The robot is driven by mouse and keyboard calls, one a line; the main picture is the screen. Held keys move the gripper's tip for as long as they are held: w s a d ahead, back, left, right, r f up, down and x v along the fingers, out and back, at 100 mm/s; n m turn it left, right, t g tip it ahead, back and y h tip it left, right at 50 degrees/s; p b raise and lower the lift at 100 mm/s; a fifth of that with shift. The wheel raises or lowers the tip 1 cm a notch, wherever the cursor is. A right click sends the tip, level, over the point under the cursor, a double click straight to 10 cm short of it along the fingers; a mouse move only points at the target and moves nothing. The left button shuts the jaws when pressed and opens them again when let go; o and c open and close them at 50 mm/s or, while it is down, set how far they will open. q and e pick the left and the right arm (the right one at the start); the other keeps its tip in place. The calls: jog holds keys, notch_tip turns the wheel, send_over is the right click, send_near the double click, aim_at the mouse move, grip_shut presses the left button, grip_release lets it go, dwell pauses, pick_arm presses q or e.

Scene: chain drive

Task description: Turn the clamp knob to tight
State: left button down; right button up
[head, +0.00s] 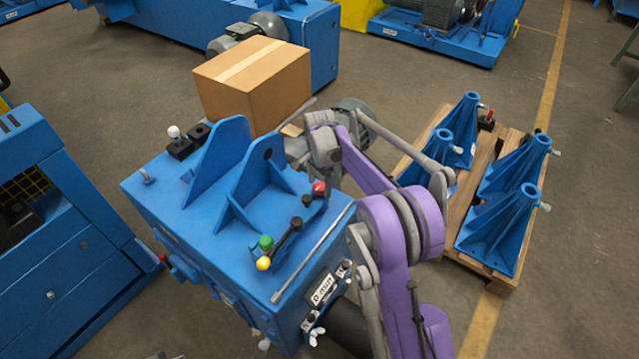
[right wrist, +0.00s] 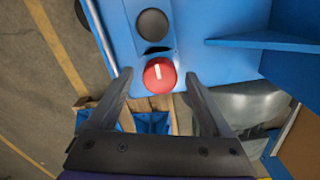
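The clamp knob appears to be the red round knob (right wrist: 159,74) with a short white mark on its face. In the head view the red knob (head: 319,188) sits at the right edge of the blue machine's top. My right gripper (right wrist: 158,76) is open, its two dark fingers reaching toward the knob from either side. In the right wrist view there is a gap between each fingertip and the knob; I cannot tell the depth. In the head view its fingers are hard to make out near the purple arm. My left gripper is not in view.
The blue machine (head: 165,205) carries upright blue plates, a black bar with green and yellow knobs (head: 265,250), and a metal rod. A cardboard box (head: 255,85) stands behind. A pallet (head: 490,275) with several blue brackets is to the right. Floor is open between.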

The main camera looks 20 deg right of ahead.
aim_at(320, 186)
notch_tip(320, 186, up, 11)
jog(key=p, duration=0.1)
dwell(0.6)
jog(key=shift+f, duration=0.1)
